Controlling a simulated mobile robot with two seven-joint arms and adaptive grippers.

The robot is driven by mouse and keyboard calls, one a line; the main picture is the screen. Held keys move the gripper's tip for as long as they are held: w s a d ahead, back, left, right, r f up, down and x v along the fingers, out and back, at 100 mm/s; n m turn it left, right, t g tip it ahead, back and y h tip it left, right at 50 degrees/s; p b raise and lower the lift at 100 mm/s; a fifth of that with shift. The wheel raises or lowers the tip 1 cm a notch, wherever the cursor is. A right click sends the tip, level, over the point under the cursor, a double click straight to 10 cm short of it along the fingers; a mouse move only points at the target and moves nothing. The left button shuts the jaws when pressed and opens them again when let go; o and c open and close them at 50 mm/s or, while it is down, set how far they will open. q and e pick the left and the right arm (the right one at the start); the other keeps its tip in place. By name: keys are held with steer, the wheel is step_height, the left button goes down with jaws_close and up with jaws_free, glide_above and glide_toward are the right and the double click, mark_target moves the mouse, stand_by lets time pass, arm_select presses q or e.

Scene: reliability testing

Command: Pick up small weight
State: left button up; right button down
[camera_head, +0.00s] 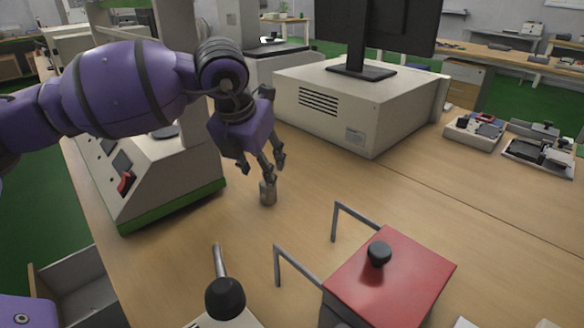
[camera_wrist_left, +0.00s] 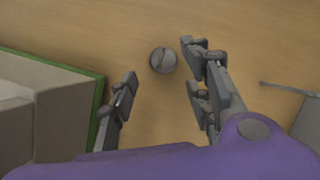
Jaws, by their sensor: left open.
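The small weight (camera_head: 267,192) is a short metallic cylinder with a knob on top, upright on the wooden table. In the left wrist view its round top (camera_wrist_left: 162,60) shows just beyond the fingertips, closer to the right-hand fingers. My left gripper (camera_head: 262,172) is open and empty, pointing down just above and behind the weight in the head view. In the left wrist view my left gripper's fingers (camera_wrist_left: 160,72) are spread wide apart, with the weight near the gap's far end. Whether a finger touches the weight I cannot tell. My right gripper is not in view.
A beige machine with a green base edge (camera_head: 175,205) stands left of the weight. A beige box with a monitor (camera_head: 350,105) stands behind. A red-topped box (camera_head: 390,278) with metal handles and a black-knobbed lever (camera_head: 225,297) are in front. The table around the weight is clear.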

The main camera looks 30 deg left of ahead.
mark_target(264, 184)
arm_select(q)
steer(key=x, duration=0.2)
steer(key=b+x, duration=0.1)
steer(key=x, duration=0.3)
steer(key=shift+s+f, duration=0.2)
steer(key=shift+f, duration=0.1)
steer(key=shift+r, duration=0.1)
jaws_close()
